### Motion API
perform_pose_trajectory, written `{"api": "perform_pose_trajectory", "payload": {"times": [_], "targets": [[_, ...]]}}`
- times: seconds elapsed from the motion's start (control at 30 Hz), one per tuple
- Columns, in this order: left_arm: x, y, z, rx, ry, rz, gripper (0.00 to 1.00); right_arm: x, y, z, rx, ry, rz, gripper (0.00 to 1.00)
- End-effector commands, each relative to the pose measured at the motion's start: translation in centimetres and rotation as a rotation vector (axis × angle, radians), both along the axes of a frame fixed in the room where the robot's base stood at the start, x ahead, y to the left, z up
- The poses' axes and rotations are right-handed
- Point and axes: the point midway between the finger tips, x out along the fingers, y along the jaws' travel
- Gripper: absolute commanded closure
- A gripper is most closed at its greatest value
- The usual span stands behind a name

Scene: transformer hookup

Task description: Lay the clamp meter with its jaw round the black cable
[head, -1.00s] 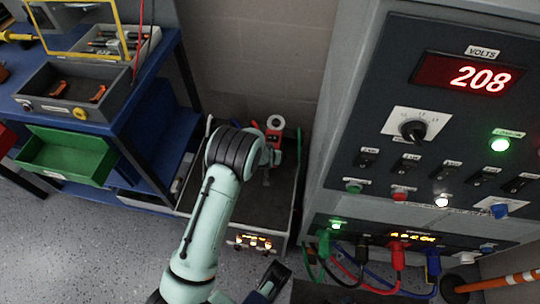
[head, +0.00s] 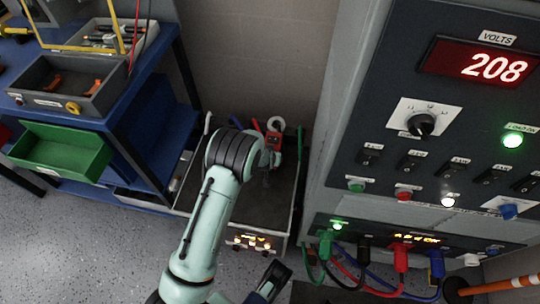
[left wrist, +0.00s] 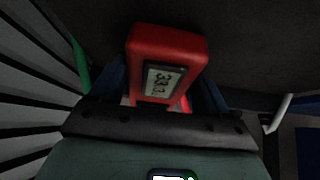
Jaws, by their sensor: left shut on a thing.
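My left gripper (head: 271,158) is shut on the red clamp meter (head: 274,141). It holds the meter over the dark, low cart at the foot of the wall. In the left wrist view the meter (left wrist: 166,47) sits between my blue fingers, its lit display facing the camera. Its pale jaw (head: 276,123) points toward the wall. A black cable (head: 362,262) hangs from a plug on the panel. Whether the jaw is round any cable cannot be told. A dark, blue-edged part at the bottom edge looks like my right gripper (head: 268,281); its jaws are unclear.
The tall panel (head: 328,140) reading 208 volts stands close on the right. Green, red and blue cables hang from its lower plugs. A blue bench (head: 150,95) with grey bins and a green bin (head: 62,150) stands on the left. Open floor (head: 90,245) lies in front.

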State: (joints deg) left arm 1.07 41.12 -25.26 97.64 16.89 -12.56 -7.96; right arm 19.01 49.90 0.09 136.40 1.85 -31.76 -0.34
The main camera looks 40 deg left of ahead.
Motion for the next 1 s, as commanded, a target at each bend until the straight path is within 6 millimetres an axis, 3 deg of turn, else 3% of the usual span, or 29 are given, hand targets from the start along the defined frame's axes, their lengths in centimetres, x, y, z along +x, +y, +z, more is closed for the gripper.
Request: {"api": "perform_pose_trajectory", "payload": {"times": [0.13,0.17,0.2,0.57,0.83,1.0], "targets": [[0.1,0.0,0.1,0.001,-0.002,0.000,0.65,0.0,0.0,0.0,0.000,0.000,0.000,0.00],[0.1,0.0,0.1,0.001,-0.003,0.001,0.14,0.0,0.0,0.0,0.000,0.000,0.000,0.00],[0.1,0.0,0.1,0.000,-0.002,0.001,0.01,0.0,0.0,0.0,0.000,0.000,0.000,0.00],[-0.4,-0.2,0.7,-0.001,0.001,0.001,0.00,0.5,0.0,0.6,-0.002,-0.019,0.001,0.00],[-3.2,-1.8,5.4,-0.002,-0.002,0.000,0.00,2.7,0.9,4.3,0.004,-0.099,0.013,0.00],[-5.1,-2.9,8.4,0.000,-0.003,-0.001,0.00,0.1,2.1,5.6,0.037,-0.029,0.037,0.00]]}}
